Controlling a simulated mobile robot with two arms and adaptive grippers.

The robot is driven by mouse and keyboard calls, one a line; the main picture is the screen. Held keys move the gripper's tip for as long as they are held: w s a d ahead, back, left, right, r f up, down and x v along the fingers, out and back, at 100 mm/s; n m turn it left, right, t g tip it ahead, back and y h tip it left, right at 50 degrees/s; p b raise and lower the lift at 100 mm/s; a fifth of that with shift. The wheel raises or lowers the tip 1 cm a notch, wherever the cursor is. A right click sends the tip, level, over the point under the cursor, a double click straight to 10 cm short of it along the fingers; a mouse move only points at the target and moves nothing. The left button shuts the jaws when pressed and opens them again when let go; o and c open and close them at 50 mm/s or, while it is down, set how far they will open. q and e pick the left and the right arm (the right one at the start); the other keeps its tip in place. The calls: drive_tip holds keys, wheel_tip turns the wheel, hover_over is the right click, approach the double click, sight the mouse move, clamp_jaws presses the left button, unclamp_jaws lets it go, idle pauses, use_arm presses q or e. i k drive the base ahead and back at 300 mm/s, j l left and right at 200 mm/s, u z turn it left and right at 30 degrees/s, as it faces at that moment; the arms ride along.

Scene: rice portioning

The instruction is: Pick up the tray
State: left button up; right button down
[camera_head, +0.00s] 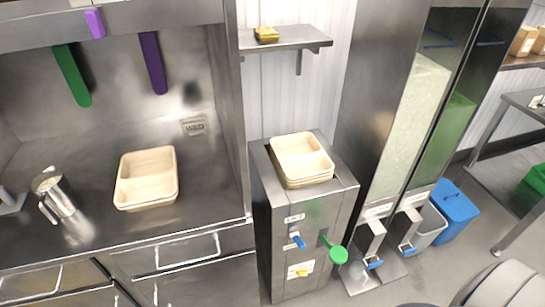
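A beige rectangular tray (147,178) with a divider inside sits on the steel counter at the left; it looks empty. Another beige divided tray (302,155) lies on top of the steel cabinet in the middle, with more rims showing under it like a stack. Neither of my grippers shows in the head view, and nothing touches the trays.
A metal jug (56,194) stands on the counter (100,218) left of the tray.

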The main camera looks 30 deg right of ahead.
sight(300, 155)
drive_tip(key=l+u, duration=0.15)
drive_tip(key=l, duration=0.25)
drive_tip(key=k+l+u, duration=0.15)
drive_tip(key=l, duration=0.25)
drive_tip(key=l+u, duration=0.15)
drive_tip(key=l, duration=0.3)
drive_tip(key=k+l+u, duration=0.15)
drive_tip(key=l, duration=0.2)
drive_tip(key=l+u, duration=0.15)
drive_tip(key=l, duration=0.25)
drive_tip(key=k, duration=0.05)
